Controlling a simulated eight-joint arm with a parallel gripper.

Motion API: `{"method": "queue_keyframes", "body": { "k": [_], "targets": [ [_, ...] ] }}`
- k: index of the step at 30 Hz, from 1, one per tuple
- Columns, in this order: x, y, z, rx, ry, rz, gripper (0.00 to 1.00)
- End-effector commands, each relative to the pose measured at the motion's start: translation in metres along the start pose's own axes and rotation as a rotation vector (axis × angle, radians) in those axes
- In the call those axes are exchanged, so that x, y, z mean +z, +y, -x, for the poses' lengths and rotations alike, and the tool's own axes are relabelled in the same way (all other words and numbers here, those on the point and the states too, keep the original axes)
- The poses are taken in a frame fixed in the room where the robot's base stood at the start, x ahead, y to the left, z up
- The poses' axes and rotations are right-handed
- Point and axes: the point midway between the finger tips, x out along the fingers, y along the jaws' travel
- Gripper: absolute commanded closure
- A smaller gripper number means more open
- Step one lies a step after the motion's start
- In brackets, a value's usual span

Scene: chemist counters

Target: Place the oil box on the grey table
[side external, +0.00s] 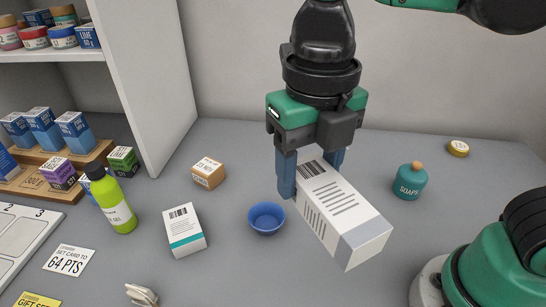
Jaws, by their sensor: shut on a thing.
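My gripper (311,172) points down with its blue fingers shut on a long white box (340,212). The box has dark printed lines, a barcode and a grey-blue band at its near end. No oil name can be read on it. It is held tilted, with its near end toward the lower right, and seems to be above the grey table (235,160). Whether its lower edge touches the table cannot be told. The far finger is partly hidden behind the box.
A blue bowl (266,218) is left of the held box. A white-teal box (184,230), small brown box (208,173) and green bottle (112,203) stand further left. A teal soap jar (410,181) is right. Shelves (45,54) border the left.

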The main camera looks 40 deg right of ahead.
Motion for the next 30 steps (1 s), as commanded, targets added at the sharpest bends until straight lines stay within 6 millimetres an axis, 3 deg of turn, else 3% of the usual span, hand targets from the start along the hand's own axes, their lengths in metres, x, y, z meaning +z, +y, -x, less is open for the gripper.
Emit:
{"method": "queue_keyframes", "body": {
  "k": [5, 8, 17, 24, 30],
  "targets": [
    [0.013, -0.004, 0.005, 0.000, 0.000, -0.210, 1.00],
    [0.031, -0.009, 0.004, 0.000, 0.000, -0.482, 1.00],
    [0.093, -0.043, -0.004, 0.000, 0.001, -1.532, 1.00],
    [0.136, -0.083, -0.014, 0.000, 0.001, -2.339, 1.00],
    [0.157, -0.108, -0.020, 0.000, 0.002, -2.787, 1.00]
  ]
}}
